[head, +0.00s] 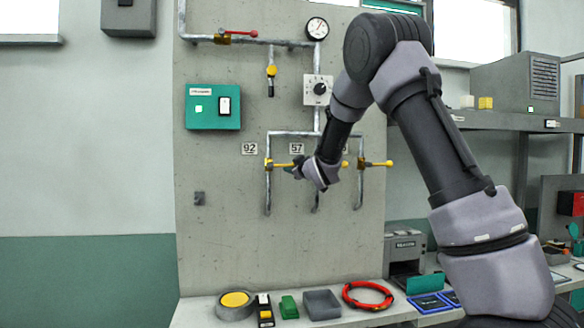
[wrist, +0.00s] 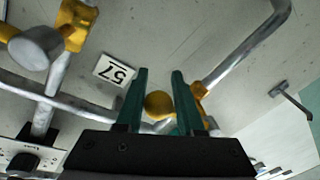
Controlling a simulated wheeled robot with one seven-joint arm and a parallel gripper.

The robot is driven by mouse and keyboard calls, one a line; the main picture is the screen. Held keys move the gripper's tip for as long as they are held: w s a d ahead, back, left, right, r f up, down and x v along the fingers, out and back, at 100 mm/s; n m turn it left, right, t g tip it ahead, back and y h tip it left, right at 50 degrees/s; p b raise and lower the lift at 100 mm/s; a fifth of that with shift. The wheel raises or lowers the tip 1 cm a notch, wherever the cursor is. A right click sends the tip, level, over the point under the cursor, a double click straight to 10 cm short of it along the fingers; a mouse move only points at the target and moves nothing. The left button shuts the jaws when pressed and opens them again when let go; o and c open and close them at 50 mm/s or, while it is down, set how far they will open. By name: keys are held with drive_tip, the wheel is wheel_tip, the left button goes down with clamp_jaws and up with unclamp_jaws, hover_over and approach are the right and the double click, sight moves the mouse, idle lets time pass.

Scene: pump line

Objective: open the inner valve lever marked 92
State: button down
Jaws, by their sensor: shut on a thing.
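My gripper (head: 296,169) is at the lever's free end. In the wrist view my gripper (wrist: 160,74) has its two green fingers on either side of the lever's yellow round knob (wrist: 158,104) and is shut on it. The valve body (wrist: 200,92) shows just right of the fingers there.
Another yellow lever (head: 376,163) is at the right.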

drive_tip(key=shift+m, duration=0.5)
idle(0.9)
drive_tip(key=a+f+m+t, duration=0.2)
drive_tip(key=f+m, duration=0.3)
drive_tip(key=m, duration=0.5)
drive_tip(key=shift+s+a+f, duration=0.2)
drive_tip(key=shift+a+f, duration=0.2)
drive_tip(key=shift+a, duration=0.45)
drive_tip(key=c, duration=0.6)
unclamp_jaws()
drive_tip(key=shift+r, duration=0.1)
drive_tip(key=shift+d+f+h, duration=0.2)
drive_tip(key=shift+h, duration=0.2)
